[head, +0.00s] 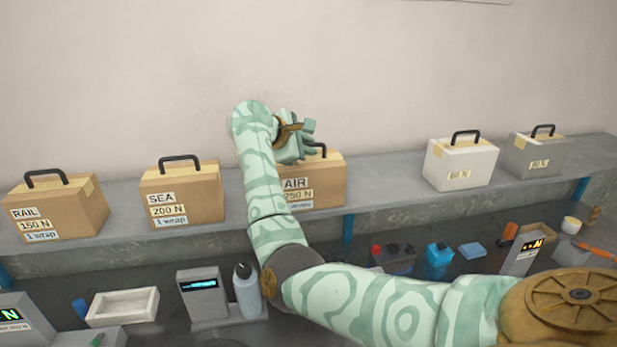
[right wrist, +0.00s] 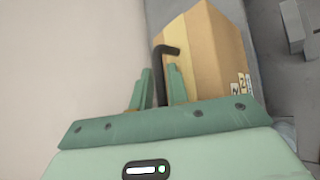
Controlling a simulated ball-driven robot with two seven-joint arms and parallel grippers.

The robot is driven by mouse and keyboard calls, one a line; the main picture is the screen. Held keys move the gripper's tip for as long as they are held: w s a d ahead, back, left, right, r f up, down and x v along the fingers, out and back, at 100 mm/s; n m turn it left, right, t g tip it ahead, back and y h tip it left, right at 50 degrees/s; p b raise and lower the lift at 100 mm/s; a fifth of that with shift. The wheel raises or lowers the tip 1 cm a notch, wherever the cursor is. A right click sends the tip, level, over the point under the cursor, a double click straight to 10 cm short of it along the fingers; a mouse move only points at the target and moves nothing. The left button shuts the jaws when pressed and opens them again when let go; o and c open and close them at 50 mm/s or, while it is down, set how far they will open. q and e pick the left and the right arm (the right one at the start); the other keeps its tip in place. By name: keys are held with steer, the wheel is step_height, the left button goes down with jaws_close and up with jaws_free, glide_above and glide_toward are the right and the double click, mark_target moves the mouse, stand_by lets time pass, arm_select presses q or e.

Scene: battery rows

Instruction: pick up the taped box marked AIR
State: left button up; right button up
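The taped cardboard box marked AIR (head: 325,185) stands on the grey shelf, partly hidden behind my right arm. Its label reads AIR, 250 N and a wrap line that is partly covered. Its black handle (head: 322,150) shows just beside my right gripper (head: 306,137), which is over the top of the box. In the right wrist view the box (right wrist: 215,55) fills the upper right, and its black handle (right wrist: 161,72) runs between the two green fingers (right wrist: 160,88). Narrow gaps show on both sides of the handle, so the fingers look open. My left gripper is out of view.
The SEA box (head: 185,190) and RAIL box (head: 60,208) stand to the left on the shelf (head: 120,215). A white box (head: 462,165) and a grey box (head: 537,155) stand to the right. Below are a bottle (head: 247,290), a display unit (head: 202,293) and a white tray (head: 123,307).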

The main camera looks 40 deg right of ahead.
steer(key=shift+d+f, duration=0.25)
steer(key=shift+d, duration=0.05)
steer(key=shift+a, duration=0.1)
jaws_close()
stand_by(1.0)
steer(key=shift+r, duration=0.15)
